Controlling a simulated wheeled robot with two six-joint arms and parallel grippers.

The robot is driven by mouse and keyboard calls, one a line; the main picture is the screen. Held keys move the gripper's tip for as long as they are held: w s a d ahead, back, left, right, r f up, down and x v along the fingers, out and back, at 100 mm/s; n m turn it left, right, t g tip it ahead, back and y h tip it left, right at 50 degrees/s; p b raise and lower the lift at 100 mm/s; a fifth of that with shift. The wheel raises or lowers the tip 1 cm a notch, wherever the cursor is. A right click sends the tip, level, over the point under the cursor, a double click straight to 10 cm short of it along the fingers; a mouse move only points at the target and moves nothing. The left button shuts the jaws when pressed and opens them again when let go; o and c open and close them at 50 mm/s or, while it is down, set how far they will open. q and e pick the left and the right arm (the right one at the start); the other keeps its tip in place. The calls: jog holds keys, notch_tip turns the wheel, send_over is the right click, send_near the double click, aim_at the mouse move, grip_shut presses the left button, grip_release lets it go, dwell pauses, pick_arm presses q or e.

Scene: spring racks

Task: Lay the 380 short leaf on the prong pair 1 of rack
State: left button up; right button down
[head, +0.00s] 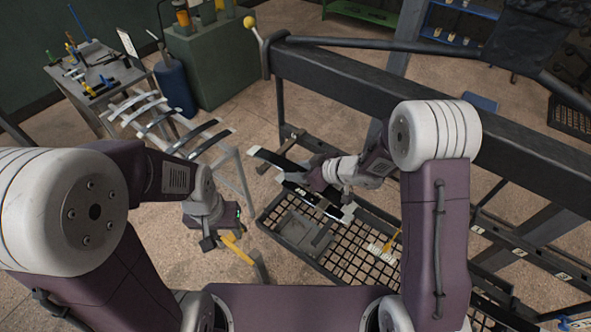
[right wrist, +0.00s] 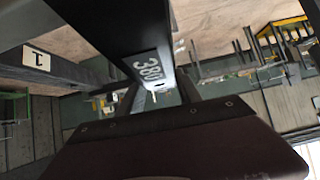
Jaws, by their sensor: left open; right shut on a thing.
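The 380 short leaf (head: 292,180) is a dark strip with pale ends, held in my right gripper (head: 318,182) above the far left end of a black grid crate. In the right wrist view the leaf (right wrist: 120,35) runs close past the camera, its 380 label readable. The rack (head: 535,258) is a dark rail with small white number plates at the right. A plate reading 1 shows on a grey bar (right wrist: 70,68) at the left of the right wrist view, apart from the leaf. The prongs there are unclear. My left gripper (head: 208,243) is open, low at centre left.
The black grid crate (head: 345,262) holds a grey block and a yellow-handled tool. A stand with several curved leaves (head: 158,118) is at left. A thick dark beam (head: 430,120) crosses behind my right arm.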

jog(key=shift+a+f, duration=0.1)
jog(key=shift+f, duration=0.25)
